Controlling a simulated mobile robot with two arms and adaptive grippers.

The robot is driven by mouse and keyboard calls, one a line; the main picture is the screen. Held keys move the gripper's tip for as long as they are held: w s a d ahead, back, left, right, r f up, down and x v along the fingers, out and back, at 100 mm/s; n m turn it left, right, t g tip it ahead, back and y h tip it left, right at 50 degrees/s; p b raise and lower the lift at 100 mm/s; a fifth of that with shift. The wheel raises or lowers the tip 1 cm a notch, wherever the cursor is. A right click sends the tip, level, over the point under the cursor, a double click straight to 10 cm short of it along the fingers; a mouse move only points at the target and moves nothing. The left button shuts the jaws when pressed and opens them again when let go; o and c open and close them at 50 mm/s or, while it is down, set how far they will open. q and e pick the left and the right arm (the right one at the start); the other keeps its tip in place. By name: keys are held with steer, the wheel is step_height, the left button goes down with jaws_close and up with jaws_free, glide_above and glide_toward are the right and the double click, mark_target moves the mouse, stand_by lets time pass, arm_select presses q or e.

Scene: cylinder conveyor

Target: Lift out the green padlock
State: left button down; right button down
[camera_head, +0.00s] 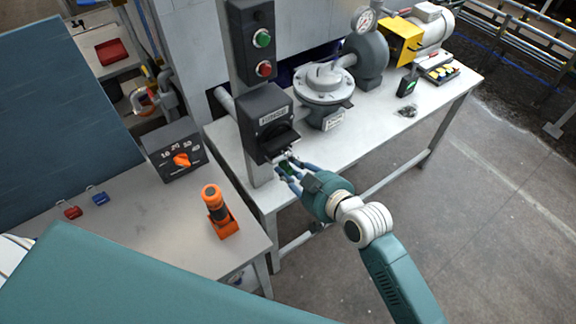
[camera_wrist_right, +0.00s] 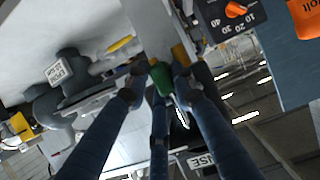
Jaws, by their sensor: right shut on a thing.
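The green padlock (camera_head: 288,170) is just below the black switch box (camera_head: 266,122) on the grey post, mostly hidden by my fingers in the head view. In the right wrist view, the green padlock (camera_wrist_right: 160,78) sits between the fingertips, with a thin silver part beside it. My right gripper (camera_head: 286,167) is shut on it; its dark blue fingers also show in the right wrist view (camera_wrist_right: 160,82). I cannot tell whether the shackle still passes through the switch box. My left gripper is not in view.
A red padlock (camera_head: 72,212) and a blue padlock (camera_head: 100,198) lie on the left table. A pump (camera_head: 325,92) is on the right table. Floor at the right is clear.

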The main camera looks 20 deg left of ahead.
steer(key=shift+s+d+r+p, duration=0.15)
steer(key=shift+s+d+p, duration=0.4)
steer(key=shift+s+d, duration=0.55)
steer(key=shift+s+d+r+p, duration=0.15)
steer(key=shift+s+d+p, duration=0.35)
steer(key=shift+s+d, duration=0.6)
steer(key=shift+w+d, duration=0.2)
